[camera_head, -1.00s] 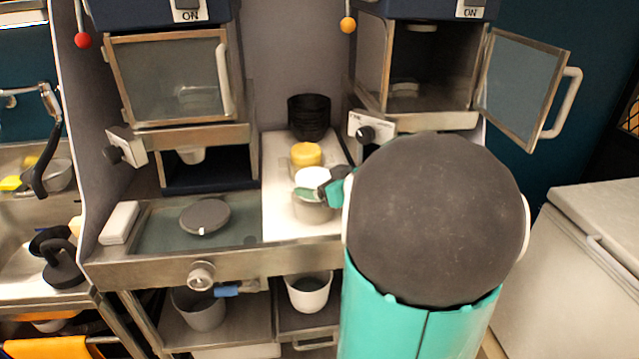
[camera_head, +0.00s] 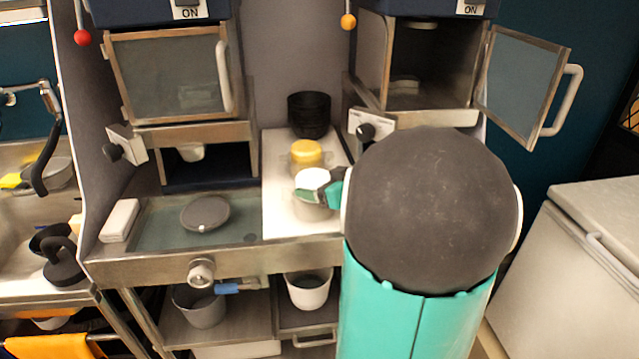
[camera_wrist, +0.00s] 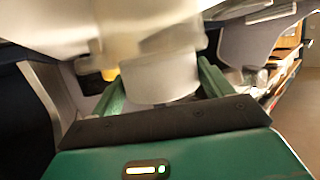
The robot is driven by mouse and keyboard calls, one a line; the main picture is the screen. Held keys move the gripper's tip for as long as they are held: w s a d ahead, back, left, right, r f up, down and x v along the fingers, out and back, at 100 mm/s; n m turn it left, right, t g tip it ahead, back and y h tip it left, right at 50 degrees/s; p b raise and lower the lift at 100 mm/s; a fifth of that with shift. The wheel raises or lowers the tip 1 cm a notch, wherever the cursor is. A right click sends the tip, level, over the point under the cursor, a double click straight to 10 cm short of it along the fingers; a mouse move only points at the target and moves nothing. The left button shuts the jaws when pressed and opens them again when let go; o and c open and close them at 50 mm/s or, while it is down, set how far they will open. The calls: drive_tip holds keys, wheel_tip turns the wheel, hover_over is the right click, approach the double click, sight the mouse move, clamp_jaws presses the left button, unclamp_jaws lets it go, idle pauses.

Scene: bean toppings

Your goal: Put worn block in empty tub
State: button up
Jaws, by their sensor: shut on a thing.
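My gripper (camera_head: 322,190) is at the white counter strip, right of the middle. It is shut on a pale, round, white-topped container (camera_head: 312,176). In the wrist view this container (camera_wrist: 160,80) shows as a whitish cylinder between my green fingers (camera_wrist: 158,92). I cannot tell whether it touches the counter. A white oblong block (camera_head: 120,220) lies at the left end of the counter. A white tub (camera_head: 308,292) that looks empty and a grey tub (camera_head: 200,308) stand on the shelf below.
A yellow-lidded jar (camera_head: 306,154) and stacked black bowls (camera_head: 309,114) stand behind my gripper. A dark round disc (camera_head: 205,213) lies on the glassy counter panel. The right cabinet door (camera_head: 522,85) stands open; the left door (camera_head: 170,78) is closed. My arm hides the counter's right end.

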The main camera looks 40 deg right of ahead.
drive_tip(key=shift+f, duration=0.25)
idle(0.3)
drive_tip(key=o, duration=1.1)
drive_tip(key=v, duration=1.3)
drive_tip(key=shift+s+r, duration=0.15)
drive_tip(key=shift+s, duration=0.2)
drive_tip(key=shift+w, duration=0.1)
